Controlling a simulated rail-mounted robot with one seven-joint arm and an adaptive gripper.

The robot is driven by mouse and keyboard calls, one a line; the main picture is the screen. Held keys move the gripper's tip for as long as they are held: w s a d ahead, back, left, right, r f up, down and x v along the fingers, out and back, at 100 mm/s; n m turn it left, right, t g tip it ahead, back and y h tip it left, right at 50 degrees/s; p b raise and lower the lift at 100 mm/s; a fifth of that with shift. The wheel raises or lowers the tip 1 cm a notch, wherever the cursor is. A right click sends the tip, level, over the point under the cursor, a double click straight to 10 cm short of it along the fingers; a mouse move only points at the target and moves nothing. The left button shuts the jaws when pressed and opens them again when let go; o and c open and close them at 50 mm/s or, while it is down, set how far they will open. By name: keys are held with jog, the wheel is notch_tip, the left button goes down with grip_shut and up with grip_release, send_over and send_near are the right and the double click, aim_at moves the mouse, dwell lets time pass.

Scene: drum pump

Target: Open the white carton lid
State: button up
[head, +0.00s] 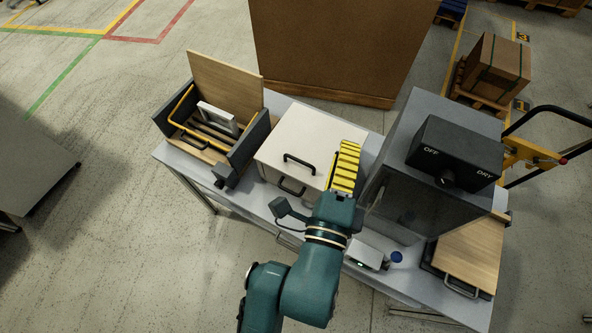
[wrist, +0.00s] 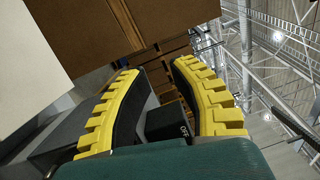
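The white carton (head: 312,140) stands in the middle of the table. Its flat lid looks shut, with a black handle (head: 299,163) on top near the front edge. A second dark handle (head: 291,187) is on the front face. My gripper (head: 349,150), with yellow ribbed fingers, is at the carton's right side, to the right of the handle. In the wrist view, my gripper (wrist: 153,68) has its fingers spread with nothing held between them. A pale flat surface at the left of the wrist view (wrist: 30,58) looks like the carton. Whether the fingers touch the carton is unclear.
An open wooden box (head: 224,75) with a yellow bar stands left of the carton. A grey cabinet with a black OFF/DRY dial box (head: 453,150) stands close on the right. A large brown crate (head: 340,45) is behind the table. A small white device (head: 366,252) lies at the front.

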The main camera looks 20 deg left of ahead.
aim_at(300, 161)
jog(key=s+a+f+n+g+y+b, duration=0.1)
jog(key=s+a+f+b, duration=0.15)
jog(key=f, duration=0.55)
jog(key=s+a+f+n+g+b, duration=0.15)
jog(key=f+b, duration=0.25)
jog(key=f, duration=0.5)
jog(key=s+a+f+g+y+b, duration=0.1)
jog(key=a+f+b, duration=0.25)
jog(key=f, duration=0.45)
jog(key=b+x, duration=0.2)
jog(key=x, duration=1.4)
jog(key=shift+w+a+f, duration=0.2)
jog(key=shift+a, duration=0.05)
jog(key=shift+c, duration=0.4)
grip_shut()
